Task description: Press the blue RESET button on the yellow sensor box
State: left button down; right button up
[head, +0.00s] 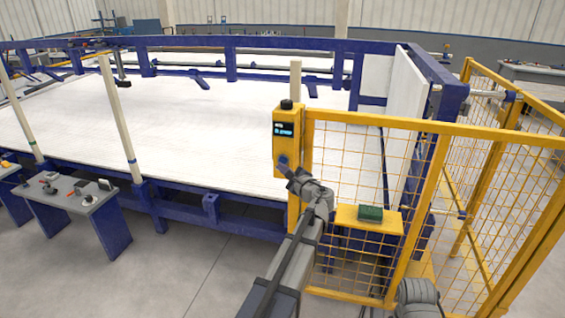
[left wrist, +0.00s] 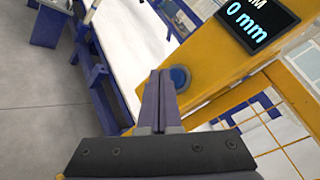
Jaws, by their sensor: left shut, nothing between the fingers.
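The yellow sensor box (head: 287,133) is mounted on a yellow post at the corner of the mesh fence. It has a small dark display and a black knob on top. My left gripper (head: 284,165) is shut and empty, its tips at the lower face of the box, hiding most of the button there. In the left wrist view the round blue button (left wrist: 180,77) shows just right of the shut fingertips (left wrist: 161,72). I cannot tell whether the tips touch it. My right gripper is not in view.
The yellow mesh fence (head: 372,121) stands right of the box, with a green object (head: 370,214) on a yellow shelf. A large white table (head: 200,125) with a blue frame lies behind. A bench with tools (head: 75,200) stands at left. Open floor lies between.

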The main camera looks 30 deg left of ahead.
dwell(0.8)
pick_arm(q)
jog(key=shift+w+a, duration=0.1)
jog(key=shift+w, duration=0.3)
jog(key=shift+w+a, duration=0.1)
jog(key=shift+w, duration=0.3)
dwell(0.6)
jog(key=shift+s, duration=0.15)
jog(key=shift+s+d, duration=0.2)
jog(key=shift+s, duration=0.45)
jog(key=s, duration=0.2)
jog(key=s+d, duration=0.1)
jog(key=s, duration=0.2)
dwell(0.6)
dwell(0.5)
